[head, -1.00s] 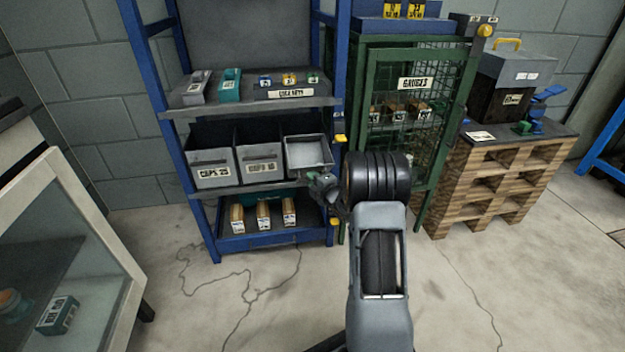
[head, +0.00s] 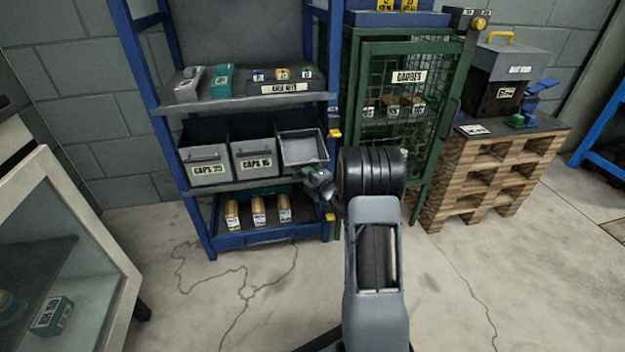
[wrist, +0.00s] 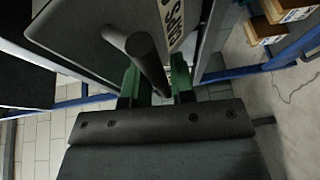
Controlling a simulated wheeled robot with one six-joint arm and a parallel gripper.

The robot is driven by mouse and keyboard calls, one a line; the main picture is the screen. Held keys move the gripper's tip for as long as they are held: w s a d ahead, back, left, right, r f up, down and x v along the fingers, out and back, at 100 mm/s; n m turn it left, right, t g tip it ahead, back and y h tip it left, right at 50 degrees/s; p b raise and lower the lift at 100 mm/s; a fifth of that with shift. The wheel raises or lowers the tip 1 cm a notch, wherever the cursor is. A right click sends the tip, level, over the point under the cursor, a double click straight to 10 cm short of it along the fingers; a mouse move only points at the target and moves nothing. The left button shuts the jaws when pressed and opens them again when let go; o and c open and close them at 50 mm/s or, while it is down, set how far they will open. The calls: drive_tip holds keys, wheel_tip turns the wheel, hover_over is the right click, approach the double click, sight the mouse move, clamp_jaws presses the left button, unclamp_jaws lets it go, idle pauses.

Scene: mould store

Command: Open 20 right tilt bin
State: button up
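Three grey tilt bins hang in a row on the middle shelf. The right one (head: 303,147) is tipped forward, its inside showing and its label hidden from the head. The others, marked CAPS 25 (head: 207,168) and CAPS 16 (head: 255,160), stand upright. My gripper (head: 312,175) is at the lower front of the tipped bin. In the wrist view its green-tipped fingers (wrist: 157,86) stand apart on either side of the dark bar handle (wrist: 148,60), with a gap showing beside the bar. A partly cut-off label (wrist: 182,28) shows on the bin's front.
The blue rack's right post (head: 331,100) stands close to my gripper. A green mesh cabinet (head: 408,55) is to the right, then a pallet stack (head: 480,180). A glass-fronted case (head: 75,250) is at the left. The floor in front is clear.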

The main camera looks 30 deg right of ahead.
drive_tip(key=s+d+p, duration=0.1)
drive_tip(key=s+p, duration=0.2)
drive_tip(key=s, duration=1)
drive_tip(key=shift+s+d+r+p, duration=0.3)
drive_tip(key=shift+r+p, duration=0.05)
drive_tip(key=shift+r, duration=0.1)
